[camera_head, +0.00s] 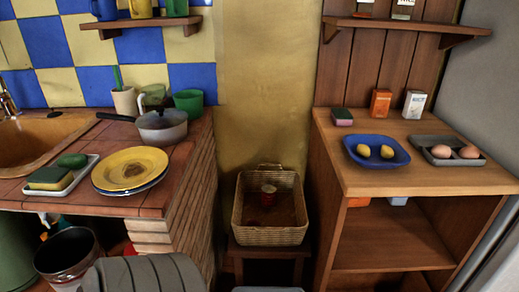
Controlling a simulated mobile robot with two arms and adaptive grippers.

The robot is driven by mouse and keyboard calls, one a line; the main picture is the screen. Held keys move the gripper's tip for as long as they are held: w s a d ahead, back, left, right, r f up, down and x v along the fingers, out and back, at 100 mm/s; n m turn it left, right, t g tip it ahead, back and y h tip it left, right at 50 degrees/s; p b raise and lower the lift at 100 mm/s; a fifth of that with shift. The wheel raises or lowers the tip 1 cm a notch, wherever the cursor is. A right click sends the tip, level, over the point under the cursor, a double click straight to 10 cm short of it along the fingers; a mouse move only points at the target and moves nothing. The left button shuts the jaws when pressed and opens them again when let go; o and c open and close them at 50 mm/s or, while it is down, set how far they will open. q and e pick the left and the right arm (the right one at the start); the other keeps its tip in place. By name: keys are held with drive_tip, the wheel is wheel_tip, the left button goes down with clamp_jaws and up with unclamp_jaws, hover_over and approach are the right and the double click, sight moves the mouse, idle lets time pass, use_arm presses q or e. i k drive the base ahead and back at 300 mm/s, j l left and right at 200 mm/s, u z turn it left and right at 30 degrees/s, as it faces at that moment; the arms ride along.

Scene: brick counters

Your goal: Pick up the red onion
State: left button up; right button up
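No onion can be made out for certain. A wicker basket (270,236) stands on a low dark stool between the two counters. Neither of my grippers shows in this view.
The left counter holds a sink (40,143), stacked plates (130,170), a pan (162,132) and a sponge tray (60,187). The right counter holds a blue dish (356,159) with yellow items and an egg tray (428,155). A dark bucket (68,258) stands lower left.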

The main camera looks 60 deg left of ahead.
sight(252, 222)
drive_tip(key=u, duration=1.85)
